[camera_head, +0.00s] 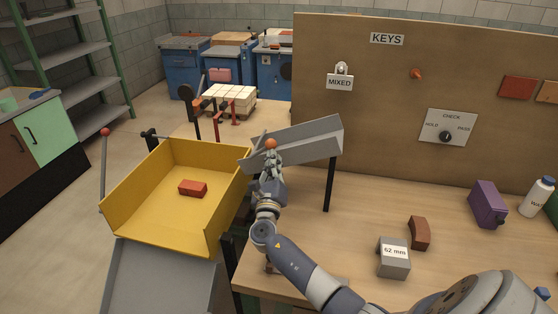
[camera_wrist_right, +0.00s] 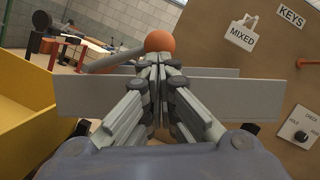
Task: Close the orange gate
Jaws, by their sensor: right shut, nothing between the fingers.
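The gate's orange ball knob (camera_head: 271,143) is at the end of a grey bar by the grey metal chute (camera_head: 312,142). My right gripper (camera_head: 270,157) is shut and empty, its fingertips right at the knob. In the right wrist view the orange knob (camera_wrist_right: 159,41) shows just beyond my closed fingertips (camera_wrist_right: 158,60), and a grey lever (camera_wrist_right: 115,60) runs left from it. I cannot tell whether the fingertips touch the knob. The gate plate itself is hard to tell from the chute. My left gripper is not in view.
A yellow tray (camera_head: 158,207) holding a red brick (camera_head: 193,188) stands left of my right arm. On the wooden table (camera_head: 300,240) are a grey 62 mm block (camera_head: 393,262), a brown curved brick (camera_head: 419,233) and a purple box (camera_head: 487,204). A brown board (camera_head: 380,120) rises behind.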

